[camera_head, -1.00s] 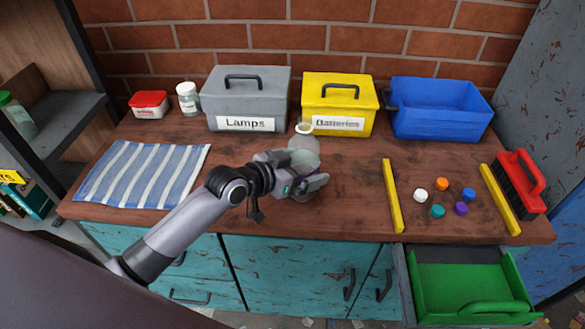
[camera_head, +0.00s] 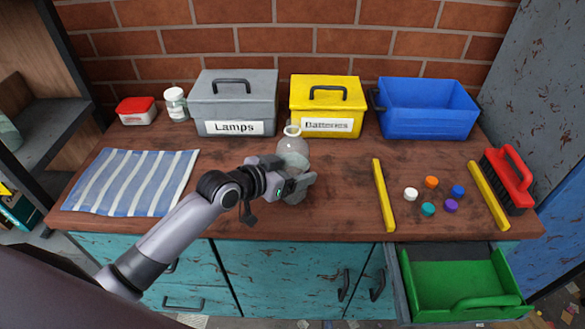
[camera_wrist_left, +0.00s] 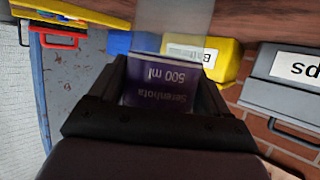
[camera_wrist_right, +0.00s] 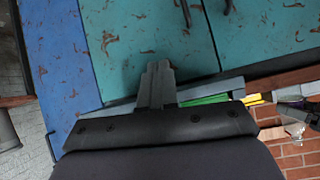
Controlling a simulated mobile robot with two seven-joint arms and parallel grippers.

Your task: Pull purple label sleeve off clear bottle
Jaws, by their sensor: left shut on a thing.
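The clear bottle (camera_head: 292,152) stands upright on the wooden worktop, its neck ring and shoulder showing above my left gripper (camera_head: 297,186). In the left wrist view, the purple label sleeve (camera_wrist_left: 160,88) with white print reading "Serenhota 500 ml" lies between the two fingers of my left gripper (camera_wrist_left: 168,95). A clear part of the bottle (camera_wrist_left: 175,20) shows past the sleeve. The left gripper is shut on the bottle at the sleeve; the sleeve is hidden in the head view. My right gripper (camera_wrist_right: 157,85) has its fingers together, empty, facing teal cabinet fronts; it is out of the head view.
A grey Lamps box (camera_head: 232,104), a yellow Batteries box (camera_head: 327,105) and a blue bin (camera_head: 430,108) stand behind. A striped cloth (camera_head: 133,181) lies left. Yellow bars (camera_head: 383,195), several coloured caps (camera_head: 430,182) and a red brush (camera_head: 510,180) lie right. A green drawer tray (camera_head: 460,282) is open.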

